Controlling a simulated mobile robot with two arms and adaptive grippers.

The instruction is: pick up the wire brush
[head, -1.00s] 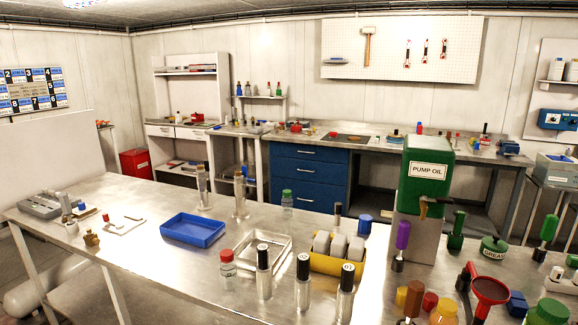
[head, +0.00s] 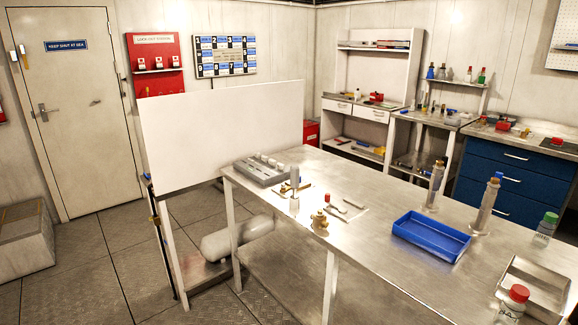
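I cannot pick out the wire brush for certain in the head view. A small yellow-brown item (head: 286,188) lies near the left end of the steel bench (head: 385,192), partly behind a small upright cylinder (head: 294,181), and is too small to name. Small tools (head: 353,203) lie on a pale sheet to its right, also too small to name surely. Neither of my grippers is in view.
A grey device (head: 262,170) sits at the bench's left end, beside a white panel (head: 222,130). A brass fitting (head: 319,223), a blue tray (head: 430,236), a metal tray (head: 536,290) and a red-capped bottle (head: 513,303) stand on the bench. The floor at left is open.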

